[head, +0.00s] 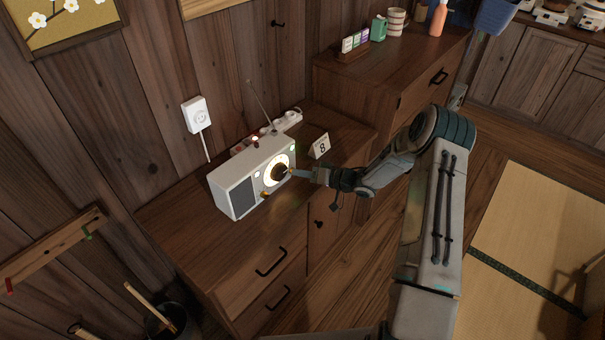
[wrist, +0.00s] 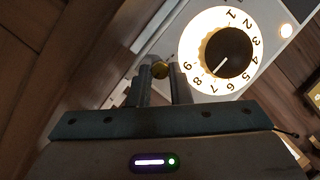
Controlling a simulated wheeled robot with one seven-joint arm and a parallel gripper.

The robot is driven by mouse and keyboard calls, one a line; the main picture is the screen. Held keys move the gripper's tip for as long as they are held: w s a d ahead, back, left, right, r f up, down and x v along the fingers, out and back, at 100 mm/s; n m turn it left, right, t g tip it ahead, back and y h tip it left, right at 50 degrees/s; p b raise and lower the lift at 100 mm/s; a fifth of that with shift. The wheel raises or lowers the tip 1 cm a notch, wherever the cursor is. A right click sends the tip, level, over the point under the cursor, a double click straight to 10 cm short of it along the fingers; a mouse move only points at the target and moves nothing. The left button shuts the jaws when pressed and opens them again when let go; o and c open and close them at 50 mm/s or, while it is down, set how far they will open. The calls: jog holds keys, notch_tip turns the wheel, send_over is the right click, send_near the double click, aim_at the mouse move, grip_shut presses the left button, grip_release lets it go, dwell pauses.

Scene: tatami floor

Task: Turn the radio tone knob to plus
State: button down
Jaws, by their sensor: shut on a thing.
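The white box radio (head: 236,198) stands on the wooden cabinet, with a grey speaker grille on its left and a lit round dial (wrist: 193,45) around a large dark knob (wrist: 226,52). The dark knob's white pointer aims near 7 and 8. My gripper (head: 293,172) reaches the radio's front from the right. In the wrist view, its two fingers are closed around a small gold knob (wrist: 160,69) beside the dial, near the 9. Another small gold knob (head: 265,193) shows at the dial's lower left in the head view. Any plus mark is too small or hidden to read.
A small white calendar card (head: 320,146) stands right of the radio, close to my arm. The cabinet top (head: 180,213) is clear to the left.

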jog(key=c, duration=1.3)
grip_release()
jog(key=shift+c, duration=0.2)
jog(key=b+v, duration=0.1)
jog(key=v, duration=1.2)
jog(key=shift+s+d, duration=0.2)
jog(key=shift+d, duration=0.15)
